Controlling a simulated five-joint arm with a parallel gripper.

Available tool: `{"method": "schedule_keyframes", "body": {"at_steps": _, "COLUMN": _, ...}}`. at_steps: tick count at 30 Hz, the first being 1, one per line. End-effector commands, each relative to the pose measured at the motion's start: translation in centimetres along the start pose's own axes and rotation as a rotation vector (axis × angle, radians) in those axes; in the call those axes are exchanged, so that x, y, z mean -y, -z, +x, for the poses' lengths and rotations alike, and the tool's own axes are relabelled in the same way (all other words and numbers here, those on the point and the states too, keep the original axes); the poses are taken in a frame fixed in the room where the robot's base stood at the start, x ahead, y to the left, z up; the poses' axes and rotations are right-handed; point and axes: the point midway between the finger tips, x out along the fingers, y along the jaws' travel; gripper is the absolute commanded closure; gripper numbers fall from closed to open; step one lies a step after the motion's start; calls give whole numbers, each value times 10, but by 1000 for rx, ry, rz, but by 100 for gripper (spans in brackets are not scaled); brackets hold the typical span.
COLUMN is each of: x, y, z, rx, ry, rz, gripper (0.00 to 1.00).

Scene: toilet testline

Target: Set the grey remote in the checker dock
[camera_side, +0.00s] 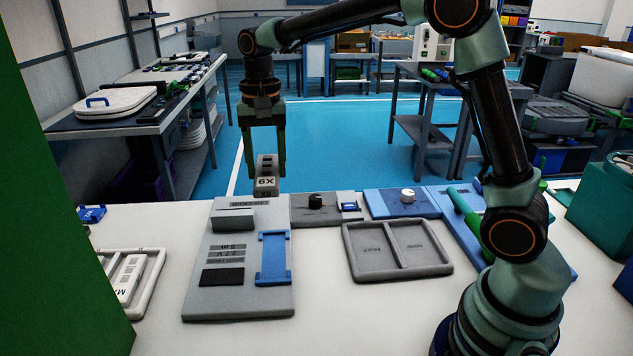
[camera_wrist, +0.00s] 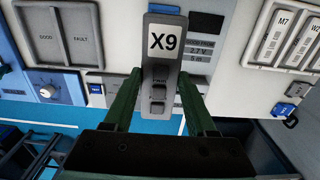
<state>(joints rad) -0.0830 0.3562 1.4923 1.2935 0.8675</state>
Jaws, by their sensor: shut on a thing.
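My gripper (camera_side: 265,172) is shut on the grey remote (camera_side: 266,184), holding it in the air above the far end of the checker. In the wrist view the remote (camera_wrist: 158,70) has a white X9 label and dark grey buttons, and sits between the two green fingers. The checker (camera_side: 213,260) is a grey board with a raised block at its far end, a dark display and printed text. The checker dock (camera_side: 273,258) is a blue cradle on the board's right side, and it looks empty. In the wrist view the remote hides most of the dock.
A grey tray (camera_side: 399,275) with two compartments, marked GOOD and FAULT in the wrist view, lies right of the checker. Knob panels (camera_side: 328,207) stand behind it. A pale tray (camera_side: 152,275) with labelled remotes lies left. A green panel (camera_side: 50,220) blocks the near left.

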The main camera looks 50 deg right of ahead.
Motion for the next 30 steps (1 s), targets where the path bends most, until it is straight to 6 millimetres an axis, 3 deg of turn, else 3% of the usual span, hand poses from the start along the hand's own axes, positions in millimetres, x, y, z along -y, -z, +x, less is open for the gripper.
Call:
{"method": "schedule_keyframes", "body": {"at_steps": 18, "x": 1, "y": -1, "z": 135, "rx": 2, "ry": -3, "rz": 1, "gripper": 100}}
{"method": "schedule_keyframes", "body": {"at_steps": 30, "x": 1, "y": -1, "z": 178, "rx": 2, "ry": -2, "rz": 1, "gripper": 100}}
